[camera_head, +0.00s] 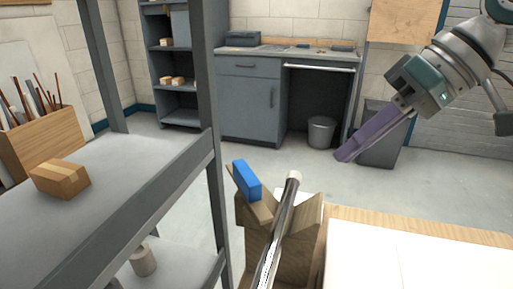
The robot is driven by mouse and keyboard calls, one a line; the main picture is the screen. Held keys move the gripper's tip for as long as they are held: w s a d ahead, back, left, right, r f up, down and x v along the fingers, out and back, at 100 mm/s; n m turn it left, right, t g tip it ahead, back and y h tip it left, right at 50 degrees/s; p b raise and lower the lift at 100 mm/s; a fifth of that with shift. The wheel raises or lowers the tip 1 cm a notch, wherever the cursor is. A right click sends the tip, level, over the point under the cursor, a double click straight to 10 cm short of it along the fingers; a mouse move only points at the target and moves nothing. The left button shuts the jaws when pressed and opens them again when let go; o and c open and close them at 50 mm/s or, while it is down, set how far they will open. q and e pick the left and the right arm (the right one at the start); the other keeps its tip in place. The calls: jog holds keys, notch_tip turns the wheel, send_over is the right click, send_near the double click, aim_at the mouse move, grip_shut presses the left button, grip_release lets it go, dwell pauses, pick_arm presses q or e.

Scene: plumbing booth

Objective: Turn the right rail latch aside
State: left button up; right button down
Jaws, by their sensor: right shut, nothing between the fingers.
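A blue block (246,180), which looks like a latch piece, sits upright at the upper left of a wooden support with a notch (307,222). A grey metal pipe with a pale end (283,215) lies in the notch and runs down toward the bottom edge. I cannot tell whether the blue piece touches the pipe. My right gripper (345,157) has purple fingers, is shut and empty, and hangs in the air up and to the right of the support, apart from it. My left gripper is out of view.
A grey metal shelf frame (140,205) stands close on the left, with a wooden block (61,179) on it. A white-topped wooden table (420,258) is at the lower right. A cabinet (249,103) and a bin (321,132) stand behind, across open floor.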

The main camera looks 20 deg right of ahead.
aim_at(246, 181)
jog(key=b+x, duration=0.1)
jog(key=x, duration=0.7)
jog(key=shift+w+a+f, duration=0.15)
jog(key=shift+a+f, duration=0.1)
jog(key=shift+f, duration=0.05)
jog(key=shift+a+p, duration=0.55)
jog(key=shift+a, duration=1.55)
jog(key=shift+f, duration=0.1)
